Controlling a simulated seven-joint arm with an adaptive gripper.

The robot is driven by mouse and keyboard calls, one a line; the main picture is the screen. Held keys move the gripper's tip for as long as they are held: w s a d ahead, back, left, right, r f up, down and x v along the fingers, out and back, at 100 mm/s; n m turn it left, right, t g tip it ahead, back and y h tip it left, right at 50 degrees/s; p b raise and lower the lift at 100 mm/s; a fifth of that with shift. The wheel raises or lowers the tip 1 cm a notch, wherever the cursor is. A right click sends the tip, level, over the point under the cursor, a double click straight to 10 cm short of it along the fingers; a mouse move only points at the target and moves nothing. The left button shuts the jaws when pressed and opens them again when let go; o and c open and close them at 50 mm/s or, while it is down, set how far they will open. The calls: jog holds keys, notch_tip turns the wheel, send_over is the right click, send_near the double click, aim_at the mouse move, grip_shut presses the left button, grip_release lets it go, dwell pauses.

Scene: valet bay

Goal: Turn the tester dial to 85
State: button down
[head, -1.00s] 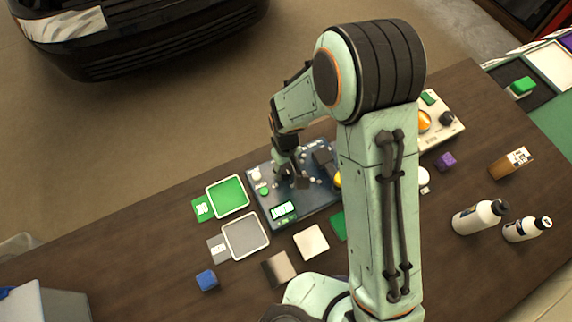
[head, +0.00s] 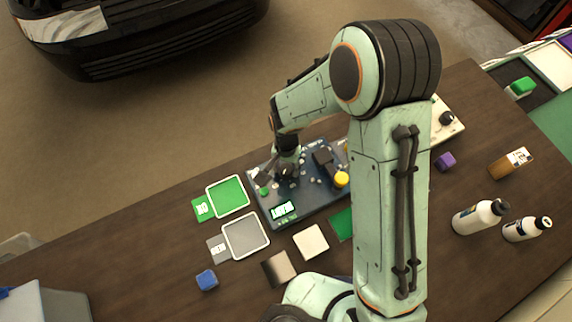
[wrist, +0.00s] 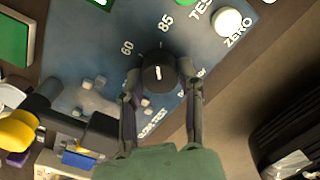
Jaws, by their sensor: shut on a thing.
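The tester (head: 318,201) is a dark blue panel on the wooden table, with a lit green display (head: 283,210) too small to read. In the wrist view its black dial (wrist: 158,73) carries a short white mark pointing up the picture, roughly toward the printed 85 (wrist: 166,23). The printed 60 (wrist: 127,48) is up and left of the dial. My gripper (wrist: 159,82) is shut on the dial, one finger on each side. In the head view my gripper (head: 287,169) is down at the panel and hides the dial.
A white ZERO button (wrist: 228,21) sits near the dial. Green (head: 228,195) and grey (head: 245,235) trays lie left of the tester. White bottles (head: 478,217) stand at the right.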

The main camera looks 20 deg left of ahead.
aim_at(286, 168)
jog(key=shift+m, duration=0.8)
jog(key=c, duration=0.7)
grip_release()
jog(key=shift+r, duration=0.1)
notch_tip(286, 168, up, 12)
